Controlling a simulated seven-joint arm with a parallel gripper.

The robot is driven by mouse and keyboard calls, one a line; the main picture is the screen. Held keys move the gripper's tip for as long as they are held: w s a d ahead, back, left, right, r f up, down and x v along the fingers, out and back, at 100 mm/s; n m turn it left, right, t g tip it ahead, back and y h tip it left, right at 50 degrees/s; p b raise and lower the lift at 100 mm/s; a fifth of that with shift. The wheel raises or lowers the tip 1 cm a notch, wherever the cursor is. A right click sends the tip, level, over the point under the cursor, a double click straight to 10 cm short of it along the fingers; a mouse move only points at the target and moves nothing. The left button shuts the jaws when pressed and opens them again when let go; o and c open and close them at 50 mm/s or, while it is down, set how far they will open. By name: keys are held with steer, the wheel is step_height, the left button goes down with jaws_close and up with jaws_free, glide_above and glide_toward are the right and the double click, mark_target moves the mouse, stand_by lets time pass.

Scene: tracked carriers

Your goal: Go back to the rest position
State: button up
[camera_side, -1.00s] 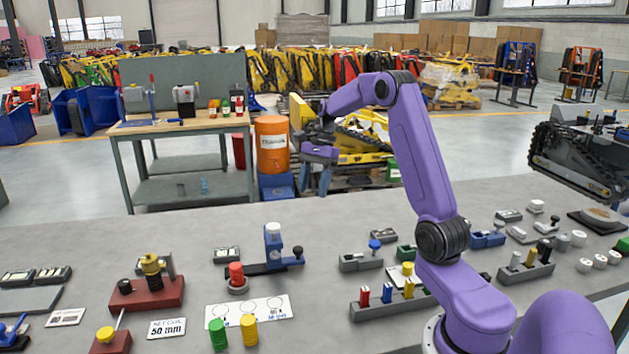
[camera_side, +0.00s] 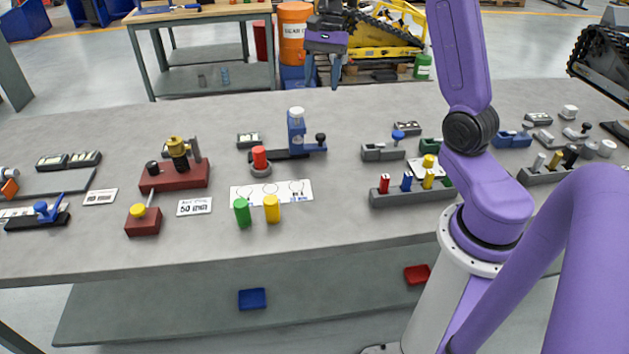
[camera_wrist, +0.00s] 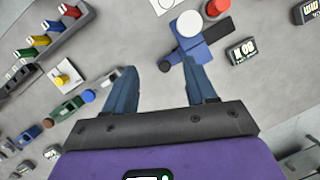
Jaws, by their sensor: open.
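My gripper (camera_side: 324,72) is raised above the far edge of the grey workbench (camera_side: 340,240) in the side view. Its two blue fingers point down and stand apart with nothing between them. In the wrist view the open fingers (camera_wrist: 163,92) hang over the bench, with a blue fixture with a white knob (camera_wrist: 190,30) beyond them. My gripper is clear of everything on the bench.
A green cylinder (camera_side: 242,212) and a yellow cylinder (camera_side: 272,208) stand by a white marked card (camera_side: 295,190). A grey rack (camera_side: 410,193) holds red, blue and yellow pegs. Red fixtures (camera_side: 175,176) stand at left. An orange barrel (camera_side: 293,40) is behind the bench.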

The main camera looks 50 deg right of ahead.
steer(key=s+a+n+h, duration=0.2)
steer(key=s+a+n, duration=1)
steer(key=a, duration=0.4)
steer(key=s+a+f+n, duration=0.1)
steer(key=s+n, duration=0.6)
steer(key=s, duration=0.1)
steer(key=s+a+f+n+t+h, duration=0.1)
steer(key=s+f+n, duration=0.1)
steer(key=s+n, duration=0.4)
steer(key=s, duration=0.2)
steer(key=shift+s+a+n, duration=0.3)
steer(key=shift+s+n, duration=0.05)
steer(key=shift+n, duration=0.05)
